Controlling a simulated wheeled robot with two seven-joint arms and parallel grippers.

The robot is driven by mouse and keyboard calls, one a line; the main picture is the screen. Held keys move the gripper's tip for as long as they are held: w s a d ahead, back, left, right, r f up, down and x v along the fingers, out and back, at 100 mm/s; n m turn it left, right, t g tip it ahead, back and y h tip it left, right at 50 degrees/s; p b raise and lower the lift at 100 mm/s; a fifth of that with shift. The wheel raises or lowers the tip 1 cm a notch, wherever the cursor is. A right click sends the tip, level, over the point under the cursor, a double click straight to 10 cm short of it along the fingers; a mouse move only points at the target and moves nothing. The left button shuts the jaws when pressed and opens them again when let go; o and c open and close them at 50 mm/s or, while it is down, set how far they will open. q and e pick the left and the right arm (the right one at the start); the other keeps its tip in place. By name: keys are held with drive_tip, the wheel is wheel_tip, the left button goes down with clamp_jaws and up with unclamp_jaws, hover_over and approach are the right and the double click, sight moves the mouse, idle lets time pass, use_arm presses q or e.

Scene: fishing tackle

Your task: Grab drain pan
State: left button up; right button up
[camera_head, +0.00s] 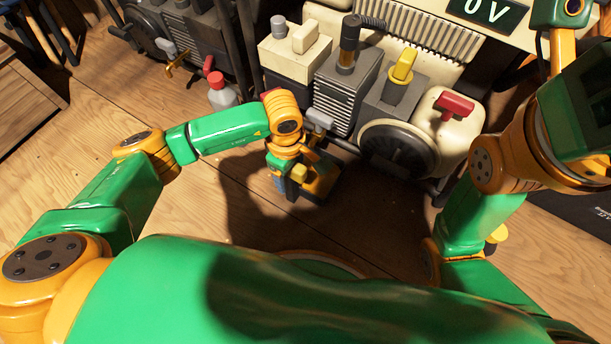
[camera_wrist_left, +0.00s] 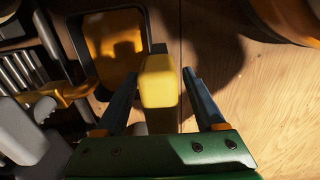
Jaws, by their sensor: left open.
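The drain pan (camera_head: 325,178) is a small dark-rimmed tray with an orange-yellow inside. It sits on the wooden floor in front of the machine, partly hidden by my left gripper in the head view. In the left wrist view the pan (camera_wrist_left: 147,48) is at the upper left, with a yellow block-like grip (camera_wrist_left: 158,82) towards me. My left gripper (camera_wrist_left: 162,85) is open, with one blue-grey finger on each side of this grip. Contact cannot be told. In the head view my left gripper (camera_head: 286,187) points down at the pan's left side. My right gripper does not show.
A machine with a ribbed grey block (camera_head: 345,95), a yellow valve (camera_head: 402,68) and a red handle (camera_head: 455,103) stands close behind the pan. A red-capped bottle (camera_head: 220,95) stands left of it. The wooden floor (camera_head: 200,205) is clear at the left.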

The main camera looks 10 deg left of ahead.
use_arm(q)
drive_tip(key=shift+r, duration=0.1)
clamp_jaws()
idle(1.2)
